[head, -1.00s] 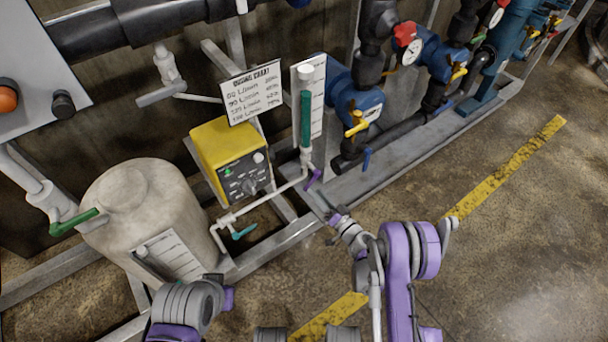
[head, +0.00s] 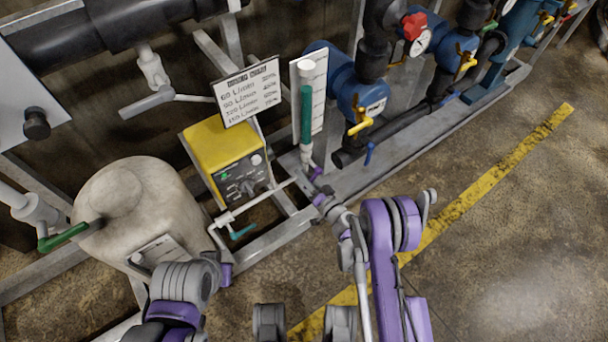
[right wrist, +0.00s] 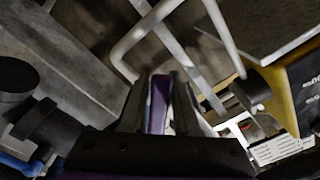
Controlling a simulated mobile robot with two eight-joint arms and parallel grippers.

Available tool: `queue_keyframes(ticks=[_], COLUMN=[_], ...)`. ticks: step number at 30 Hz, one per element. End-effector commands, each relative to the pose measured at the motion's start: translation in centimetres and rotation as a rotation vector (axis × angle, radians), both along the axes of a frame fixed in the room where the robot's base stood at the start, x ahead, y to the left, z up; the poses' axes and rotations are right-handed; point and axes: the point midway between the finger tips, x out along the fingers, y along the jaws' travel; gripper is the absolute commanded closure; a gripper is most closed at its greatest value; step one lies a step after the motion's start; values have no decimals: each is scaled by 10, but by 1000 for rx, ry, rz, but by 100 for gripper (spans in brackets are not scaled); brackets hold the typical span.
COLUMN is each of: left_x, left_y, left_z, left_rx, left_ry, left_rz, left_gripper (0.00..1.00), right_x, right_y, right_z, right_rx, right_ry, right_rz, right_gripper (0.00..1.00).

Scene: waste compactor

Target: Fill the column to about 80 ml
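The column (head: 305,112) is an upright tube before a white scale board (head: 320,92). Green shows along its middle and white above; the scale marks are too small to read. A purple valve handle (head: 315,173) sits at the column's foot, on the white pipework. My right gripper (head: 319,197) is just below and in front of that handle. In the right wrist view the purple handle (right wrist: 159,102) lies between the two fingers of my right gripper (right wrist: 160,95), with a narrow gap showing on its right side. My left gripper is not in view.
A yellow pump box (head: 222,150) with a dial stands left of the column, under a dosing chart (head: 248,92). A teal-handled valve (head: 242,232) is on the lower pipe. A beige tank (head: 135,210) stands at the left. Floor at the right is clear.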

Motion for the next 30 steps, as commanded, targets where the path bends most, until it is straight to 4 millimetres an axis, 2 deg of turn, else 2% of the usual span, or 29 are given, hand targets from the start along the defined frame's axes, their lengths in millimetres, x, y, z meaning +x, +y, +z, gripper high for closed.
queue_keyframes(ticks=[1, 4, 5, 30], left_x=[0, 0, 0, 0], left_y=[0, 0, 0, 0], left_z=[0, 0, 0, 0], left_rx=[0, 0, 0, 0], left_ry=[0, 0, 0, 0], left_rz=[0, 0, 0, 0], left_gripper=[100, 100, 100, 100], right_x=[0, 0, 0, 1], right_y=[0, 0, 0, 0], right_z=[0, 0, 0, 0], right_rx=[0, 0, 0, 0], right_ry=[0, 0, 0, -1], right_rz=[0, 0, 0, -1], right_gripper=[81, 99, 100, 100])
